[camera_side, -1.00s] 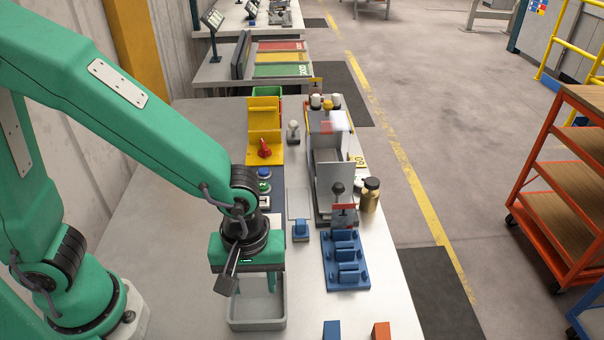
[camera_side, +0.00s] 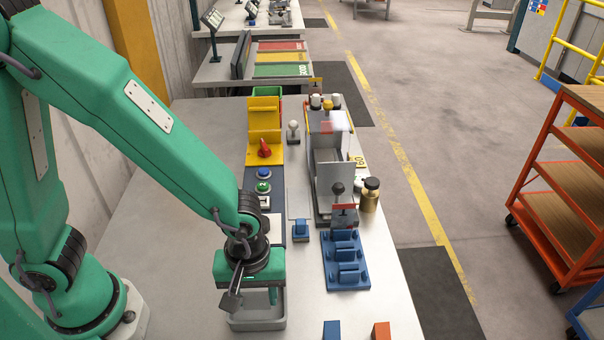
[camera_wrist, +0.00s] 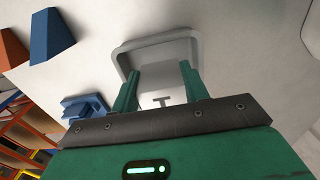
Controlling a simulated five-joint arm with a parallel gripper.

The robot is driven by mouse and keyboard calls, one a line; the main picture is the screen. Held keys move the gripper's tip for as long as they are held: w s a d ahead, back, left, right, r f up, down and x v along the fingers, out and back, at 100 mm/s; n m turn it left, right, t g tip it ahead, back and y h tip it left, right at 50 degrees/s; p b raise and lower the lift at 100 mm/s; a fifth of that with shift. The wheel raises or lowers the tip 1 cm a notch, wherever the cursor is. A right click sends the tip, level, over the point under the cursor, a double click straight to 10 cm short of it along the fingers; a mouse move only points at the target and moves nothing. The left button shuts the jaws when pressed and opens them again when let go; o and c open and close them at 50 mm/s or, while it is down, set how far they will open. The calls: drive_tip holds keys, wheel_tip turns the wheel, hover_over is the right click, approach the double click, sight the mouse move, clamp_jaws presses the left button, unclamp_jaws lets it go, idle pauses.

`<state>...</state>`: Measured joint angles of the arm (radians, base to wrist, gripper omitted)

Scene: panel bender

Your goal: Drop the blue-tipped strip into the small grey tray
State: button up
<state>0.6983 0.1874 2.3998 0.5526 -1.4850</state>
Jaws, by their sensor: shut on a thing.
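The small grey tray (camera_side: 258,325) sits on the bench under my gripper (camera_side: 262,299). In the wrist view the tray (camera_wrist: 150,48) lies just past the fingers of my gripper (camera_wrist: 158,85). My gripper points down, with its green fingers low over the tray or inside its rim. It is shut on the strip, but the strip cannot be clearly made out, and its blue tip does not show. A small dark T-shaped form shows between the fingers; I cannot tell whether it is part of the strip or of the tray.
A blue slotted fixture (camera_side: 347,268) stands right of the tray. A blue block (camera_side: 331,330) and an orange block (camera_side: 381,331) are at the near edge. The grey bender (camera_side: 333,178) and a brass weight (camera_side: 370,195) stand farther back. The bench is clear left of the tray.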

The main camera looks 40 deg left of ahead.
drive_tip(key=shift+f, duration=0.6)
idle(0.8)
drive_tip(key=o, duration=1.1)
drive_tip(key=shift+c, duration=0.2)
drive_tip(key=shift+r, duration=0.15)
drive_tip(key=shift+o, duration=0.6)
drive_tip(key=shift+r, duration=4.4)
